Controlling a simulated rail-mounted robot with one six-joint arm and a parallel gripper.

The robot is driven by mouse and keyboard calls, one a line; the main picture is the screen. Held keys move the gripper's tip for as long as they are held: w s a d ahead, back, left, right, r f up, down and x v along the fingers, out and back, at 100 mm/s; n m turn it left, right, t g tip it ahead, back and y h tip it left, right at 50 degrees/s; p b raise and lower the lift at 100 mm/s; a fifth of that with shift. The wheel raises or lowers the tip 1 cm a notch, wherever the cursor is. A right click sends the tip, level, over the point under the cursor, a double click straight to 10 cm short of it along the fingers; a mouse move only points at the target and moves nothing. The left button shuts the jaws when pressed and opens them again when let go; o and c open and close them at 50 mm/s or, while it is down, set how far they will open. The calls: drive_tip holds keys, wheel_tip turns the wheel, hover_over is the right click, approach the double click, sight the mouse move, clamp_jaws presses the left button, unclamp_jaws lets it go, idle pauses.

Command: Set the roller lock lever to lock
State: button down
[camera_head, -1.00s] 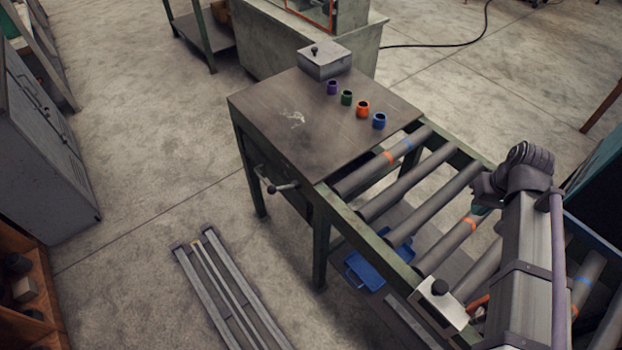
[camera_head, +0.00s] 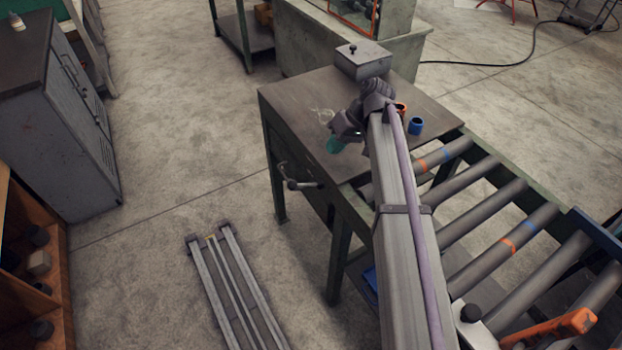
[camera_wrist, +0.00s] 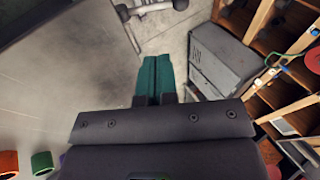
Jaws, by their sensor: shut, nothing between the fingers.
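A metal lever with a dark knob (camera_head: 291,184) sits on the near side of the steel table, below its top, in the head view; whether it is the roller lock lever I cannot tell. An orange handle (camera_head: 552,328) stands beside the rollers at the lower right. My gripper (camera_head: 335,145) is over the table top, apart from both. Its teal fingers (camera_wrist: 157,75) are together and empty in the wrist view. A metal bar with rounded ends (camera_wrist: 150,8) shows beyond them at the top edge; I cannot tell whether it is the lever.
The table top (camera_head: 290,95) carries a grey box (camera_head: 363,62), a blue cup (camera_head: 416,126) and an orange cup (camera_head: 401,108). Rollers (camera_head: 485,207) lie to the right. Metal rails (camera_head: 235,290) lie on the floor. A grey cabinet (camera_head: 75,120) stands left.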

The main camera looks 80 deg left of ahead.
sight(304, 184)
drive_tip(key=b+x, duration=1.1)
drive_tip(key=x, duration=0.2)
drive_tip(key=shift+a+f+b, duration=0.1)
drive_tip(key=shift+f+b, duration=0.25)
drive_tip(key=shift+f, duration=0.05)
drive_tip(key=shift+s+f, duration=0.1)
drive_tip(key=shift+f, duration=0.1)
drive_tip(key=shift+s+r, duration=0.1)
